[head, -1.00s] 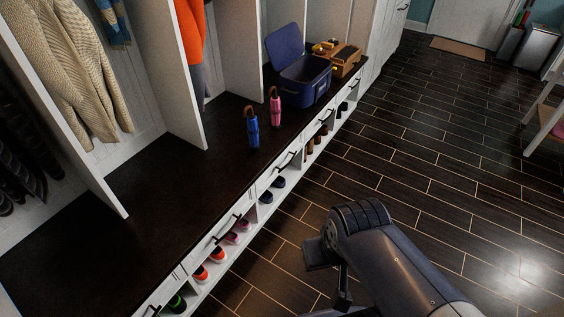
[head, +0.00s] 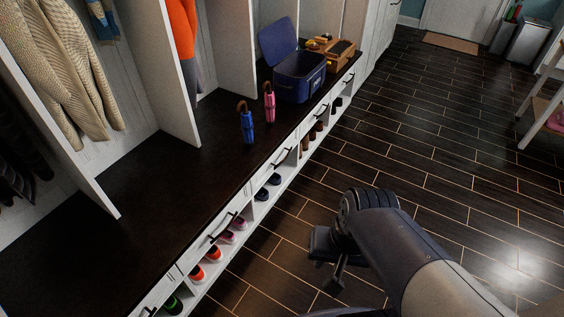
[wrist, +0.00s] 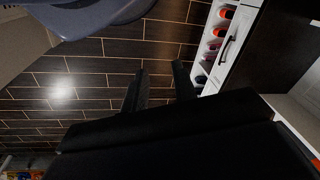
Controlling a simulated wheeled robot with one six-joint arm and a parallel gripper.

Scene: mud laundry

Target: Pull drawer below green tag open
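White drawers run along the front of the dark-topped bench. One drawer (head: 211,242) has a dark bar handle (head: 222,229) and appears shut; farther along are another drawer (head: 276,163) and more handles. No green tag can be made out in either view, so I cannot tell which drawer is below it. The wrist view shows a drawer front with a dark handle (wrist: 228,46) at upper right. My gripper (wrist: 160,72) has its two dark fingers apart with only floor between them. It is off to the side of the drawers, touching nothing.
Open cubbies below the drawers hold shoes (head: 205,262). A blue umbrella (head: 247,126), a pink umbrella (head: 269,105), an open blue box (head: 300,80) and a wooden caddy (head: 333,52) stand on the bench top (head: 120,255). The dark plank floor (head: 430,150) is largely clear.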

